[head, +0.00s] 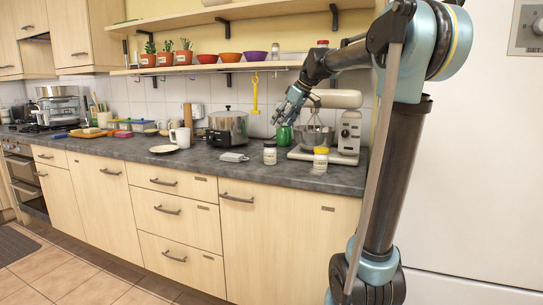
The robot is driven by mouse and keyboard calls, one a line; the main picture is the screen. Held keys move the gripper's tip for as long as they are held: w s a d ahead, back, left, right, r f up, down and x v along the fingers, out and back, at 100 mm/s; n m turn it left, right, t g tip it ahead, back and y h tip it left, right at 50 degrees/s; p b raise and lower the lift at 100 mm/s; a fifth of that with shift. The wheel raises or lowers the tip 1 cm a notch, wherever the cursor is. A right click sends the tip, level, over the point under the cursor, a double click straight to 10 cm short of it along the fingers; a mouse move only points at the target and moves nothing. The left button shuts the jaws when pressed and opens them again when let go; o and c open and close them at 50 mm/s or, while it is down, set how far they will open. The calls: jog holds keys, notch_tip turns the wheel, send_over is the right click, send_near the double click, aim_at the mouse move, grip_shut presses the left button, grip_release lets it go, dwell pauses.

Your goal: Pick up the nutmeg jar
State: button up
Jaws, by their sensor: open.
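Two small labelled jars stand upright near the front of the grey worktop: a jar with a pale lid (270,153) and a jar with a yellow lid (321,161). The labels are too small to read, so I cannot tell which is the nutmeg jar. Other small jars stand on the wall shelf, a white one (275,52) and one with a red lid (322,45). My gripper (284,116) is open and empty. It hangs in the air above and behind the pale-lidded jar, in front of the tiled wall.
A stand mixer (349,132) with a metal bowl stands behind the jars. The wall shelf (180,69) with bowls and plants is above. The worktop's front edge is clear.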

aim_at(270, 143)
jog(key=x, duration=1.1)
jog(key=shift+w+f, duration=0.15)
jog(key=shift+w, duration=0.05)
jog(key=shift+d+x, duration=0.2)
jog(key=shift+x, duration=2.8)
jog(key=shift+s+f, duration=0.15)
jog(key=shift+c, duration=0.6)
jog(key=c, duration=1.1)
